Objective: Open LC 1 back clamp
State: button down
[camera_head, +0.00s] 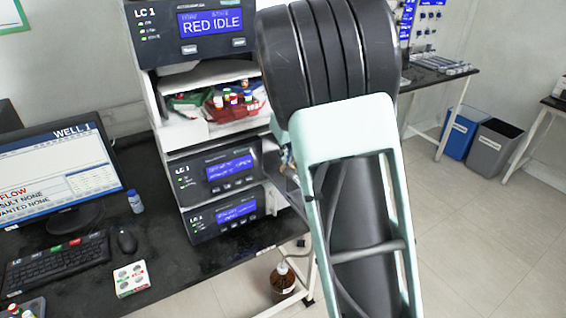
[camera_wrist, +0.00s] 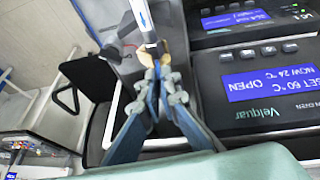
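The LC 1 stack (camera_head: 205,160) stands on the black bench in the head view, its right side partly covered by my arm. In the wrist view, a white column (camera_wrist: 141,18) with a blue stripe points down towards my fingertips. Brass-coloured parts (camera_wrist: 176,50) lie around its lower end, beside the dark instrument face; which part is the back clamp I cannot tell. My gripper (camera_wrist: 157,76) has its blue-grey fingers drawn together right at these parts. Whether a clamp piece is pinched between the tips is too small to tell.
The heater panel (camera_wrist: 262,85) right of my gripper reads SET 60 °C, NOW 24 °C, OPEN. Red and green trays of vials (camera_head: 232,103) sit in the stack's open bay. A brown bottle (camera_head: 283,278) stands low beside the bench. A monitor (camera_head: 60,175) is at the left.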

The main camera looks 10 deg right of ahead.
jog(key=d+y, duration=0.1)
jog(key=d+y+b, duration=0.1)
jog(key=shift+w+f+m+g+y, duration=0.1)
jog(key=shift+w+m+g+y, duration=0.2)
jog(key=shift+g, duration=0.1)
jog(key=y, duration=0.1)
jog(key=d+y, duration=0.1)
jog(key=shift+w+d+f+m+g+y, duration=0.1)
jog(key=shift+w+f+m+g+y, duration=0.05)
jog(key=shift+m+g+y, duration=0.2)
jog(key=y, duration=0.1)
jog(key=d+y, duration=0.1)
jog(key=shift+w+f+m+g+y+p, duration=0.15)
jog(key=shift+f+m+g+y+p, duration=0.1)
jog(key=shift+f+g+y+p, duration=0.1)
jog(key=shift+w+d+f+y, duration=0.1)
jog(key=shift+d+f+y, duration=0.15)
jog(key=shift+y, duration=0.45)
jog(key=shift+f, duration=0.1)
jog(key=c, duration=2.2)
grip_release()
